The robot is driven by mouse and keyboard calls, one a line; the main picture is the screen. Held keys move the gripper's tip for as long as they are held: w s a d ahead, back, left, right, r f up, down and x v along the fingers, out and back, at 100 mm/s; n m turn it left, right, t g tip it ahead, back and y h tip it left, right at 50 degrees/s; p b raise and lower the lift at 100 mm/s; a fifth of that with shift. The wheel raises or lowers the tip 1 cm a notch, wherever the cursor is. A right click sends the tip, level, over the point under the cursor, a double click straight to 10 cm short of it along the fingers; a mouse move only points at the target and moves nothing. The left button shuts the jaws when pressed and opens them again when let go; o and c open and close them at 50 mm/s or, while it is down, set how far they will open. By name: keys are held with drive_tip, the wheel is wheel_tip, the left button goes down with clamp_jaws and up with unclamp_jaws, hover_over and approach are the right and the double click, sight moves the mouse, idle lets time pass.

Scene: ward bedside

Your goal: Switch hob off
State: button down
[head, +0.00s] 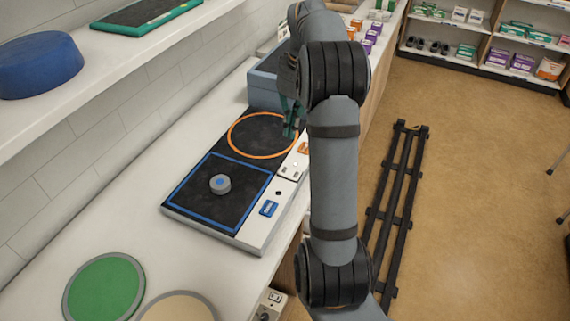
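The hob (236,241) is a white-framed unit with dark plates on the counter. Its far plate has an orange ring (236,148) and its near plate a blue square outline (187,203). On the front strip are a blue switch (268,208) beside the near plate and an orange switch (304,147) beside the far plate, partly hidden by my arm. Whether either switch is on or off is too small to tell. My gripper (291,128) points down over the right side of the orange ring, left of the orange switch. Its fingers are dark green and partly hidden, so their opening is unclear.
A grey knob-like puck (220,184) sits inside the blue square. A blue-grey box (263,91) stands behind the hob. Green (104,287) and beige (178,308) discs lie nearer. A shelf (70,95) with a blue round object (40,66) overhangs at left.

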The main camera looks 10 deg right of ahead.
sight(284, 171)
drive_tip(key=f, duration=0.4)
drive_tip(key=a+f, duration=0.1)
drive_tip(key=f, duration=0.4)
drive_tip(key=w+f+p, duration=0.1)
drive_tip(key=f, duration=0.3)
drive_tip(key=shift+a+f, duration=0.2)
drive_tip(key=shift+f, duration=0.2)
drive_tip(key=shift+w+a+f+b, duration=0.1)
drive_tip(key=shift+f+b, duration=0.45)
drive_tip(key=shift+b, duration=0.2)
drive_tip(key=shift+r, duration=0.2)
drive_tip(key=shift+s+d+r, duration=0.2)
drive_tip(key=shift+s+d, duration=0.3)
drive_tip(key=shift+d, duration=0.15)
drive_tip(key=shift+a, duration=0.1)
